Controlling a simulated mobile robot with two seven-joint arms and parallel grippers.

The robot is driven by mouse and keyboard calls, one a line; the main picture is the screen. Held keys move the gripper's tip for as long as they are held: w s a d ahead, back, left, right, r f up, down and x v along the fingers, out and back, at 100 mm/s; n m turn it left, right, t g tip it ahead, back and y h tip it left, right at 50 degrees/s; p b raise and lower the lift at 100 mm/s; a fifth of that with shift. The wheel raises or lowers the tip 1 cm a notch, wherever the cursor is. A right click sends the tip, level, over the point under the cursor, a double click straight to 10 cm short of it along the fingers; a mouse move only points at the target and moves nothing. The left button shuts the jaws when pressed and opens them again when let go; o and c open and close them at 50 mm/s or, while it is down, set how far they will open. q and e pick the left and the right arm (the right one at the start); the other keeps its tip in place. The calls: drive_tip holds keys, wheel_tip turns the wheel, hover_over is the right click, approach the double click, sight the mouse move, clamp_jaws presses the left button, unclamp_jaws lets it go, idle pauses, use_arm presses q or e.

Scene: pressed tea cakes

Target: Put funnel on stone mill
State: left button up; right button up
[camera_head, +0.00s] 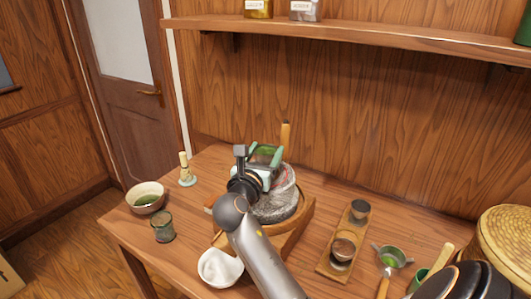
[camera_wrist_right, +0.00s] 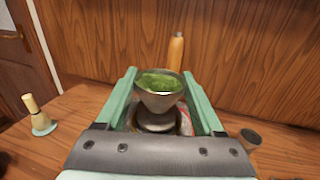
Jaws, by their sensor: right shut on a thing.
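The funnel (camera_wrist_right: 158,102) is a grey cone with green leaf in its top, upright between the two green fingers of my right gripper (camera_wrist_right: 160,88), which is shut on it. In the head view my right gripper (camera_head: 265,157) is over the stone mill (camera_head: 276,207), and only the funnel's green contents show. The mill is grey stone in a round wooden tray (camera_head: 306,212), with an upright wooden handle (camera_head: 285,134) behind the gripper. In the wrist view the mill's top (camera_wrist_right: 157,122) shows just below the funnel; I cannot tell whether they touch. My left gripper is not in view.
A whisk on a stand (camera_head: 186,170), a bowl of green powder (camera_head: 145,197) and a glass (camera_head: 163,227) stand left. A white bowl (camera_head: 219,268) is in front. A wooden board with cups (camera_head: 331,262), a strainer (camera_head: 392,256) and a woven basket (camera_head: 507,245) are right.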

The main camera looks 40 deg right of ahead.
drive_tip(key=shift+f, duration=0.1)
idle(0.3)
drive_tip(key=o, duration=1.6)
drive_tip(key=shift+c, duration=0.2)
